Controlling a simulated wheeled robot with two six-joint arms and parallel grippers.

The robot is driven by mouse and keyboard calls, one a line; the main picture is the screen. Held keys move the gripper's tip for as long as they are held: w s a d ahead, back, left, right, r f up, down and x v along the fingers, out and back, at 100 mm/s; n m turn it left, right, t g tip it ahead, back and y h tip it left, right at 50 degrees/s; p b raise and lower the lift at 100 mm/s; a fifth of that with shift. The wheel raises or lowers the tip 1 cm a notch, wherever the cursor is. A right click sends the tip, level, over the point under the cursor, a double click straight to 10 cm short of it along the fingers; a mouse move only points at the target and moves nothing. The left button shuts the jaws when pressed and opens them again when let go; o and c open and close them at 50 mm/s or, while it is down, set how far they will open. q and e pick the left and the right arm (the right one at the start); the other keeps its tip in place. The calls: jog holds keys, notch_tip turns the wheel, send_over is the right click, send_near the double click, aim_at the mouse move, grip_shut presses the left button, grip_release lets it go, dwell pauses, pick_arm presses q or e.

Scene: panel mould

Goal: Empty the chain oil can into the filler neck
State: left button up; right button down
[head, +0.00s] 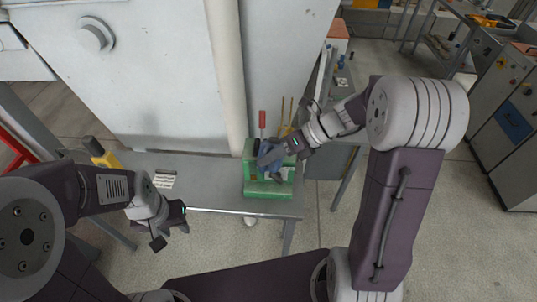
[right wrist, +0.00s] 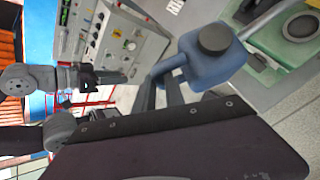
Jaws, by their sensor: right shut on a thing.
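A blue can (right wrist: 208,65) with a black cap (right wrist: 214,38) is in my right gripper, whose fingers are shut on the can's handle side in the right wrist view. In the head view the can (head: 268,155) and my right gripper (head: 284,148) are over the green unit (head: 268,190) on the bench. In the right wrist view a round dark opening with a pale ring, which looks like the filler neck (right wrist: 301,27), sits on the green unit, beside and apart from the can. My left gripper (head: 170,228) is open and empty, in front of the bench's left part.
The grey bench (head: 210,172) stands against a large pale cabinet (head: 160,80) with a vertical pipe (head: 227,70). A red-handled tool (head: 262,122) and thin rods stand behind the green unit. A small pale card (head: 164,180) lies on the bench's left part.

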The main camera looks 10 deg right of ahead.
jog(key=shift+w+d+r+m+g+y+p, duration=0.3)
jog(key=shift+w+r+p, duration=0.3)
jog(key=shift+p, duration=1.1)
jog(key=shift+w+d+r+m+g+y+p, duration=0.35)
jog(key=shift+r+p, duration=0.3)
jog(key=shift+p, duration=1.05)
jog(key=shift+w+d+r+m+g+y+p, duration=0.15)
jog(key=shift+w+d+r+g+y+p, duration=0.4)
jog(key=shift+p, duration=1.15)
jog(key=shift+w+a, duration=0.1)
jog(key=shift+w, duration=0.1)
jog(key=shift+w+r, duration=0.15)
jog(key=shift+w, duration=0.05)
jog(key=shift+w+d+r+m+g+y, duration=0.2)
jog(key=shift+d+m+g+y, duration=0.05)
jog(key=shift+m+g+y, duration=0.15)
dwell(2.1)
